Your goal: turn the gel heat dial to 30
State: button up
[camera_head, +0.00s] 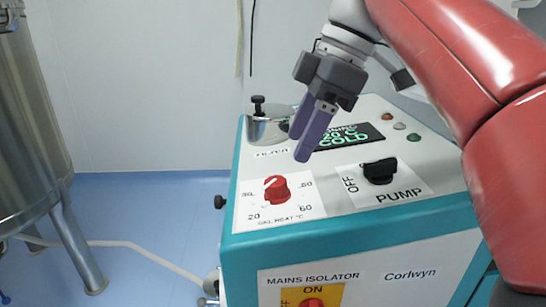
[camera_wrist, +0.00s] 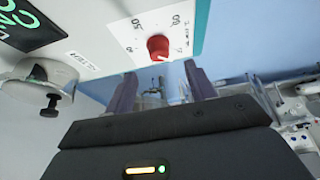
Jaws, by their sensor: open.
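The gel heat dial (camera_head: 277,189) is a red knob on a white plate marked "GEL HEAT °C", with 20 at lower left and 60 at lower right; other marks are hard to read. A pale mark shows on its upper left, but its exact setting is unclear. The dial (camera_wrist: 158,47) also shows in the wrist view, beyond and between the fingertips. My gripper (camera_head: 299,148) is open and empty, its purple fingers above and behind the dial, apart from it. The fingers (camera_wrist: 160,70) also show in the wrist view.
A display (camera_head: 345,136) reads "20°C COLD". A black pump knob (camera_head: 380,171) at OFF is right of the dial. A metal filter housing (camera_head: 270,128) with a black knob stands behind. The mains isolator (camera_head: 312,302) is on the front. A steel tank (camera_head: 30,120) stands left.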

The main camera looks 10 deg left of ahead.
aim_at(278, 180)
jog(key=b+x, duration=0.2)
jog(key=x, duration=0.5)
jog(key=shift+a+f, duration=0.25)
jog(key=shift+a, duration=0.05)
jog(key=c, duration=1)
jog(key=shift+o, duration=0.2)
